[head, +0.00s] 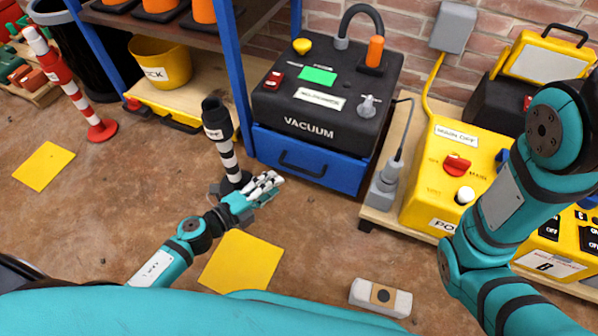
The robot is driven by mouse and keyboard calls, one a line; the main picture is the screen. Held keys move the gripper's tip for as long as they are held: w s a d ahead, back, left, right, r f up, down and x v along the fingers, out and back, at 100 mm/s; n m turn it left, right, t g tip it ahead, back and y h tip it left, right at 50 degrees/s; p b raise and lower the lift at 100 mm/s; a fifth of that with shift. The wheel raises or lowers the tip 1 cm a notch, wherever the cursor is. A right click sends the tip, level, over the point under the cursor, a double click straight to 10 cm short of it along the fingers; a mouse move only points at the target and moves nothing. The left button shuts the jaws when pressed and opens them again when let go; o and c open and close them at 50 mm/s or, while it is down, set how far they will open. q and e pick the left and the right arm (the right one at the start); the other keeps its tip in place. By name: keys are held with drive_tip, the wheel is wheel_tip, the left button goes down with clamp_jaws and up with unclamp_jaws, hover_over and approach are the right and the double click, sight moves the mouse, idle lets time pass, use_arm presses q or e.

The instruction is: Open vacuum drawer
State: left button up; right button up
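The vacuum (328,82) is a black box with a hose, an orange part and several labels, against the brick wall. Its blue drawer (318,178) is below, with its front flush under the box, so it looks shut. A dark handle (302,165) is on the drawer front. My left gripper (268,186) is just left of the drawer and below its handle, apart from the handle in the picture. Its fingers point right and look empty; their gap is too small to judge. My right arm shows at the right, but its gripper is out of view.
A black-and-white striped post (228,158) stands close behind my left gripper. A blue-framed shelf (235,75) is left of the vacuum. A yellow power box (450,178) stands to the right on a low platform. The floor before the drawer is clear.

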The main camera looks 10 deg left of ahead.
sight(299, 168)
use_arm(q)
drive_tip(key=b+x, duration=0.2)
drive_tip(key=x, duration=0.8)
clamp_jaws()
